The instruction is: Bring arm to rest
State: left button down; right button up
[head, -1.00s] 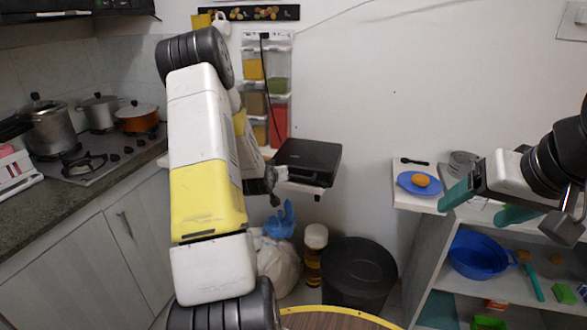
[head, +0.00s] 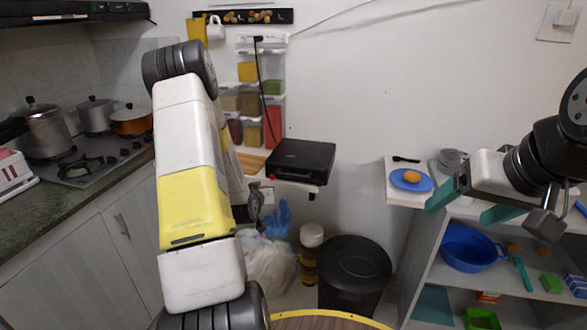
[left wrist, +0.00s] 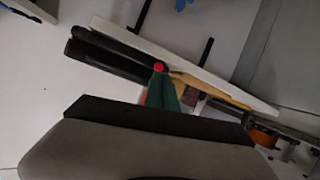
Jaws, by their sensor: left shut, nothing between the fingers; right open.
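My left arm (head: 190,170) stands bent upward in the middle left of the head view, with its forearm hanging down behind the upper arm. Its fingertips are hidden or unclear there. In the left wrist view, the teal fingers of my left gripper (left wrist: 162,92) are together with nothing between them. My right gripper (head: 468,205) is at the right of the head view. Its teal fingers are spread apart and empty, in front of the white shelf top.
Spice dispensers (head: 272,125) hang on the wall behind my left arm. A black appliance (head: 302,160) sits on a small wall shelf beside it. A blue plate (head: 411,180) with an orange item is near my right gripper. A black bin (head: 354,270) stands below.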

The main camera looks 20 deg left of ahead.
pick_arm(q)
jog(key=s+d+r+m+g+h, duration=0.1)
jog(key=s+d+r, duration=0.2)
jog(key=d+r, duration=0.35)
jog(key=s+d+r+m+g+h, duration=0.1)
jog(key=s+d+r+g, duration=0.15)
jog(key=r, duration=0.75)
jog(key=s+d+r+g, duration=0.1)
jog(key=s+d+r, duration=0.2)
jog(key=s, duration=0.5)
jog(key=s+d+r+m+g+h, duration=0.1)
jog(key=s+d+r, duration=0.2)
jog(key=s, duration=0.6)
jog(key=s+d+r+m+g+h, duration=0.1)
jog(key=s+d+r, duration=0.2)
jog(key=s, duration=0.5)
jog(key=shift+s+d+r, duration=0.15)
jog(key=shift+d+r, duration=0.05)
jog(key=shift+d, duration=0.35)
jog(key=shift+g, duration=0.25)
